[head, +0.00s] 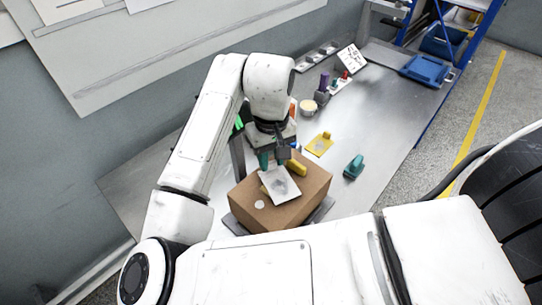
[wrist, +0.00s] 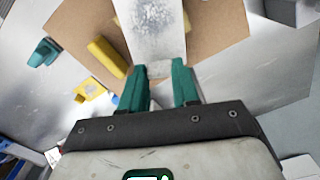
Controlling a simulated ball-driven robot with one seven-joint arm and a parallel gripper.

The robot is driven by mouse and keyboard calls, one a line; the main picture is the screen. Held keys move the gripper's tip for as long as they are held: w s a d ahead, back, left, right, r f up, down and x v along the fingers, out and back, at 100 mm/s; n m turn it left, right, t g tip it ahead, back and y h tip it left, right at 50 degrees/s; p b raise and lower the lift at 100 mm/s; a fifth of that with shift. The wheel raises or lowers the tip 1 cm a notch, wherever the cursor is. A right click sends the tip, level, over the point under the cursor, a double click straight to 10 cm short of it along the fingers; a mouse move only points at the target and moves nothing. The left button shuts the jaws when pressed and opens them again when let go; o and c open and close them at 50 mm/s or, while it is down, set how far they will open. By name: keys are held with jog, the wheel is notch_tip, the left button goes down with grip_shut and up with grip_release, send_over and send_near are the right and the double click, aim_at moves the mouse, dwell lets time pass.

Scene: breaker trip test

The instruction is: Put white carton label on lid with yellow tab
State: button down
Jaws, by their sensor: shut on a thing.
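The brown carton (head: 312,186) stands on the metal bench in the head view; its top also shows in the wrist view (wrist: 222,32). The white label (head: 283,188), with a grey smudge, is over the lid. My gripper (head: 277,160) is shut on the label's near edge, which lies between its teal fingertips in the wrist view (wrist: 160,72). Slivers of yellow (wrist: 187,22) show at the label's sides, mostly hidden under it. A yellow block (head: 297,168) is on the lid beside the label. I cannot tell whether the label touches the lid.
A yellow piece (head: 320,144) and a teal tool (head: 354,166) lie on the bench right of the carton. A cup (head: 308,107), small bottles and a written card (head: 351,58) stand farther back. A blue bin (head: 426,70) is at the back right. The right part of the bench is mostly clear.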

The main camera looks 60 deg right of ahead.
jog(key=shift+f+b, duration=0.35)
jog(key=shift+f, duration=0.3)
jog(key=c, duration=0.8)
grip_release()
jog(key=shift+o, duration=0.2)
notch_tip(320, 180, up, 11)
jog(key=shift+p, duration=0.4)
